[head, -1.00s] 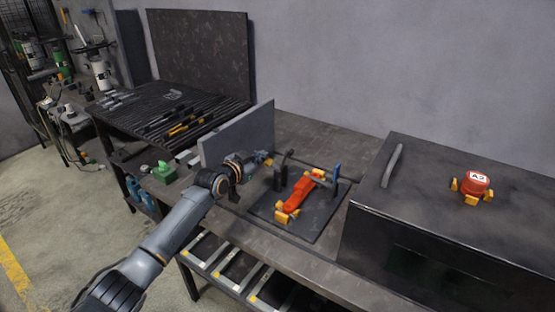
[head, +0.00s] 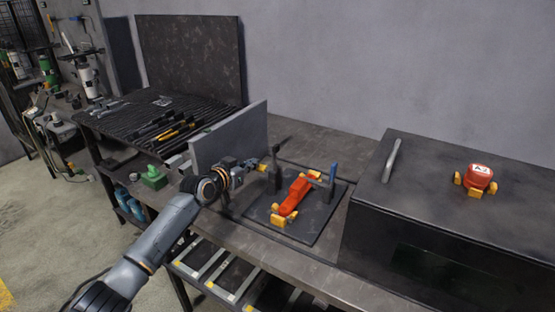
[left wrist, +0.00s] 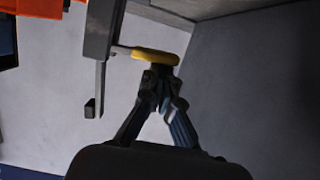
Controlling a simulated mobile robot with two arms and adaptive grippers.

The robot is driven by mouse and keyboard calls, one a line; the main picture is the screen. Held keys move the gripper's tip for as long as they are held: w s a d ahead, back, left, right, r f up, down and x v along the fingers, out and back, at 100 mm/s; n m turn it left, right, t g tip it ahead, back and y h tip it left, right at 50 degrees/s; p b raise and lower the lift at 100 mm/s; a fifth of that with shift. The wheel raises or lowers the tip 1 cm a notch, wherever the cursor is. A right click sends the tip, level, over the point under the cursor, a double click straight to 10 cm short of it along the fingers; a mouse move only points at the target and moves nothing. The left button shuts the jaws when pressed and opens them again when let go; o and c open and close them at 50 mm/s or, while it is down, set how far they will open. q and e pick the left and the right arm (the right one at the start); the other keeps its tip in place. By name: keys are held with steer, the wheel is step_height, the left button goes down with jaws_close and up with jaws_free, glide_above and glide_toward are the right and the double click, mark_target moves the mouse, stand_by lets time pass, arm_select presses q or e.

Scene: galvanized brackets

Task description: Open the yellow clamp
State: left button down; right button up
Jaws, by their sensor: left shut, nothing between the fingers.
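The yellow clamp's end piece (head: 263,167) sits beside a dark upright (head: 276,165) at the left edge of the fixture plate (head: 318,222). A red-orange part (head: 294,196) with yellow ends lies on the plate. A blue-handled clamp (head: 332,173) stands at its right. My right gripper is not in view.
A grey upright panel (head: 230,138) stands just behind my left arm. A dark box (head: 440,215) with a handle and a red A2 piece (head: 480,177) fills the right. A slatted rack (head: 165,118) with tools is at back left. Free bench shows behind the fixture.

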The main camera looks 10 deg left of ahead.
arm_select(q)
steer(key=s+a+r+p, duration=0.2)
steer(key=s+a+r, duration=0.2)
steer(key=s, duration=0.5)
step_height(320, 180, up, 2)
steer(key=shift+r+p, duration=0.2)
steer(key=shift+p, duration=0.15)
stand_by(0.5)
